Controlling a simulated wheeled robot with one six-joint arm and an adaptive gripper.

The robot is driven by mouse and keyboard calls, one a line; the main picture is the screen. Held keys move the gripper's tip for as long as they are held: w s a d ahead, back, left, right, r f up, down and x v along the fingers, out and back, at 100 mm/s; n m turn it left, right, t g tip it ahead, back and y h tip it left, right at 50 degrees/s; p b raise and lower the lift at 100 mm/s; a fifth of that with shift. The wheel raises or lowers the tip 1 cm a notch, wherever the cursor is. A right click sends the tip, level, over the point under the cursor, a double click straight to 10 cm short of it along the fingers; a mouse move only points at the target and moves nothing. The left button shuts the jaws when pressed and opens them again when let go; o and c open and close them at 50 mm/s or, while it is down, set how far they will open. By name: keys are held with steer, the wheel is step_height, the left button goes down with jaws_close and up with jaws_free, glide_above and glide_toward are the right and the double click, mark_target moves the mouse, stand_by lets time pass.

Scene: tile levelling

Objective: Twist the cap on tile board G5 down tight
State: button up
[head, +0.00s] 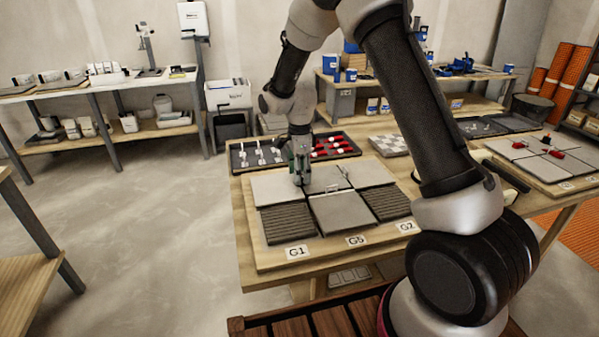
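The tile board (270,262) lies on the near wooden table, with grey tiles on it and labels G1 (297,252), G5 (357,240) and G2 (406,226) along its front edge. The front middle tile (343,211) behind label G5 is smooth; the tiles on either side of it are ribbed. My gripper (303,182) points down over the board's back left, at a joint between tiles. Its fingers are too small to tell open from shut. Small pale clip parts (334,187) stand at the joints to its right. I cannot make out a cap at the gripper.
A dark tray (240,160) behind the board holds pale clips and red caps (334,146). A second tile board (500,153) with red caps lies at the right. My arm crosses the right half of the view. Open floor lies at the left.

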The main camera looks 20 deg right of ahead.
step_height(320, 180, up, 12)
stand_by(0.6)
